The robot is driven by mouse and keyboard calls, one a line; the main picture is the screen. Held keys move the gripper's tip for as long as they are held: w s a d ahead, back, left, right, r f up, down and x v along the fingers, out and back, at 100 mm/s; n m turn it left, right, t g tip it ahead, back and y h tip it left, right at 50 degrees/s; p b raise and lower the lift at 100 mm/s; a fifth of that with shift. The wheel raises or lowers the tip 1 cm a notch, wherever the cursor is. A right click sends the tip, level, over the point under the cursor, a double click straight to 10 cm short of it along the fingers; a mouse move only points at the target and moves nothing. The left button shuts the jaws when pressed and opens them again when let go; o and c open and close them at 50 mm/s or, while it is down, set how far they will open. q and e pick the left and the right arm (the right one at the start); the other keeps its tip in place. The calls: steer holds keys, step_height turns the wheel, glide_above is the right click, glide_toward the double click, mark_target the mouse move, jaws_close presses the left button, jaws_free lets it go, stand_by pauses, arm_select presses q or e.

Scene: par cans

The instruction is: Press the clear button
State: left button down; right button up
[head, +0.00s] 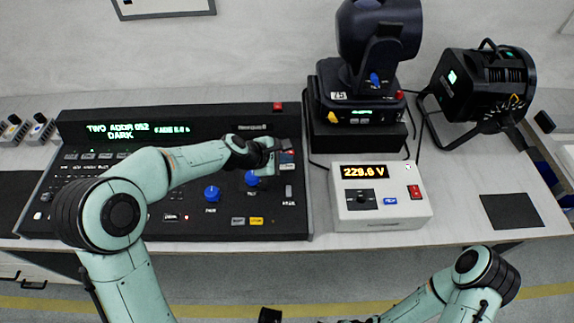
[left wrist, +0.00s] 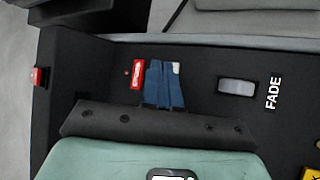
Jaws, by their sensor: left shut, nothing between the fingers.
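The dark lighting console (head: 175,215) lies on the bench at the left. A small red button (left wrist: 137,75) with a pale marking, probably the clear button, sits on its right part. It also shows in the head view (head: 287,152). My left gripper (head: 287,163) is shut and empty above this part of the console. Its blue fingertips (left wrist: 164,85) are right beside the red button in the left wrist view; I cannot tell whether they touch it. My right arm comes in at the lower right; a dark block (head: 270,315) at the bottom edge may be its gripper.
A grey key (left wrist: 237,87) marked FADE is right of the fingertips in the wrist view. Another red button (head: 278,106) is on the console's back edge. A white voltage box (head: 380,215), a moving-head lamp (head: 375,40) and a black par can (head: 485,85) stand to the right.

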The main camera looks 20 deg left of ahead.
mark_target(285, 168)
arm_select(q)
steer(key=shift+f, duration=0.15)
arm_select(e)
steer(key=shift+f, duration=0.1)
arm_select(q)
steer(key=shift+f+b, duration=0.3)
steer(key=shift+b, duration=0.05)
arm_select(e)
steer(key=shift+s+f, duration=0.15)
steer(key=shift+f, duration=0.1)
arm_select(q)
steer(key=shift+f+b, duration=0.35)
arm_select(e)
steer(key=shift+s+f, duration=0.1)
steer(key=shift+f, duration=0.25)
arm_select(q)
steer(key=shift+r, duration=0.1)
arm_select(e)
steer(key=shift+r, duration=0.15)
arm_select(q)
steer(key=shift+r+p, duration=0.65)
steer(key=shift+p, duration=0.1)
arm_select(e)
steer(key=shift+w+r, duration=0.25)
steer(key=shift+r, duration=0.35)
